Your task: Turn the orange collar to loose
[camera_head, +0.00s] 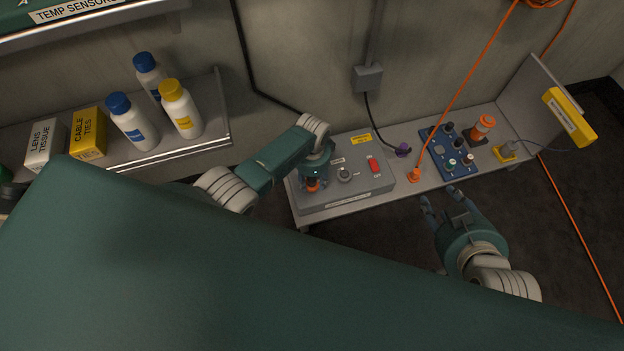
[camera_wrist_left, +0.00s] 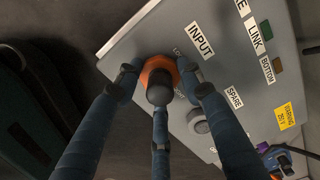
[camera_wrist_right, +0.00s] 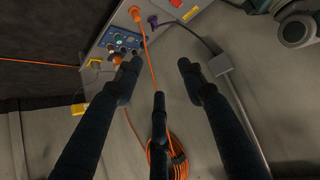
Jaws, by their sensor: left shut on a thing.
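The orange collar (camera_head: 313,186) sits at the left end of the top of a grey box (camera_head: 372,184). In the left wrist view the collar (camera_wrist_left: 158,66) surrounds a dark round plug or cable end, beside the label INPUT. My left gripper (camera_head: 315,178) reaches down over it and is shut on the collar, its fingers around the rim.
The box also carries a grey knob (camera_head: 344,174) and a red switch (camera_head: 375,166). To the right are a purple plug (camera_head: 403,150), an orange cable plug (camera_head: 414,175) and a blue panel (camera_head: 436,145). A shelf with bottles (camera_head: 132,122) stands at left.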

